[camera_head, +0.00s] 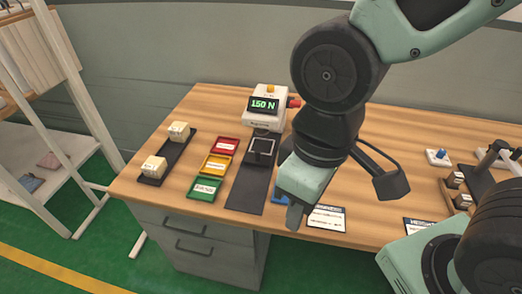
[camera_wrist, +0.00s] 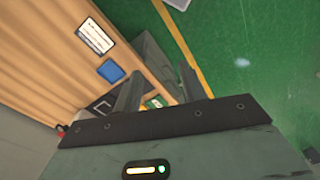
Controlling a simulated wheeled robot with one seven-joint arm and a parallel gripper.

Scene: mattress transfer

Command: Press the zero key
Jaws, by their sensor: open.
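A white test device (camera_head: 263,130) stands at the back of the table, with a green display (camera_head: 263,104) reading 150 N. It has an orange button (camera_head: 270,89) on top and a red knob (camera_head: 294,102) on its right side. I cannot read a zero label on any key. A small white box with a blue button (camera_head: 438,155) stands further right. My gripper (camera_head: 294,217) points down near the table's front edge, in front and to the right of the device and apart from it. In the wrist view its two fingers (camera_wrist: 160,88) are spread, with nothing between them.
Red (camera_head: 225,146), yellow (camera_head: 216,165) and green (camera_head: 205,188) trays lie left of a dark strip (camera_head: 249,188). Two pale blocks stand on a dark tray (camera_head: 171,158) at the left. A printed card (camera_head: 327,218) lies right of my gripper; a blue pad shows in the wrist view (camera_wrist: 110,71).

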